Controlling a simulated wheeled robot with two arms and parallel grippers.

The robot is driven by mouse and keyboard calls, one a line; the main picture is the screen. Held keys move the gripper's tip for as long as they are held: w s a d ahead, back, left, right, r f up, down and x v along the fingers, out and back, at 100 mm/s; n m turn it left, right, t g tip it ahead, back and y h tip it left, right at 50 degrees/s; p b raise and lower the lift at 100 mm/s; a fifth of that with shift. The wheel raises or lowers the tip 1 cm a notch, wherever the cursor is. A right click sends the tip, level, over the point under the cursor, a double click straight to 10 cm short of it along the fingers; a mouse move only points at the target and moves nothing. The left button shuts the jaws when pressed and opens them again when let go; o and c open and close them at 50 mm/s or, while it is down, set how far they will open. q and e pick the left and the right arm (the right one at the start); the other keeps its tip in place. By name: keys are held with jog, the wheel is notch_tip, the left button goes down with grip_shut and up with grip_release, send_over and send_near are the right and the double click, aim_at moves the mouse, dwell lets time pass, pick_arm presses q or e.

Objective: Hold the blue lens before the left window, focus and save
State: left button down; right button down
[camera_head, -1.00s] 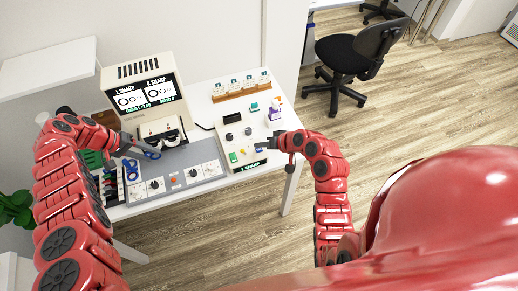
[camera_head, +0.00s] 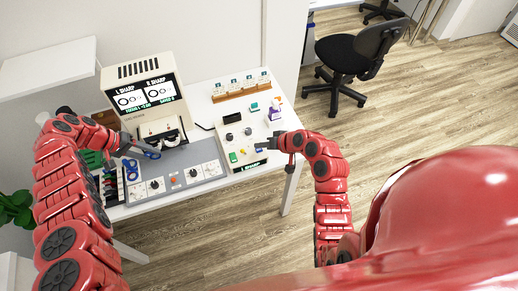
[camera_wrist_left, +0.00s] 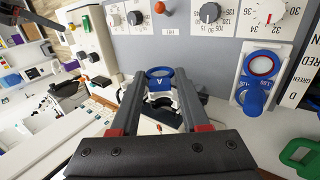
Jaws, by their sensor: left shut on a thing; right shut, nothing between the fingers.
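My left gripper (camera_head: 135,146) is shut on the handle of a blue ring lens (camera_head: 152,154). It holds the lens close before the lower front of the cream viewer (camera_head: 152,104). In the left wrist view the lens's blue ring (camera_wrist_left: 160,72) stands beyond the fingertips (camera_wrist_left: 160,98). I cannot tell whether it lines up with the left window. The viewer's screen (camera_head: 144,94) shows two ring pictures, labelled L SHARP and R SHARP, above small green text. My right gripper (camera_head: 264,146) is shut and empty at the right front of the control box (camera_head: 262,133), near its coloured buttons.
A wooden rack (camera_head: 241,92) stands at the back.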

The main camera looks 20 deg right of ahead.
jog(key=shift+f, duration=0.35)
jog(key=shift+f, duration=0.4)
dwell(0.5)
dwell(0.3)
jog(key=shift+r, duration=0.8)
jog(key=shift+r, duration=2.5)
jog(key=shift+r, duration=0.1)
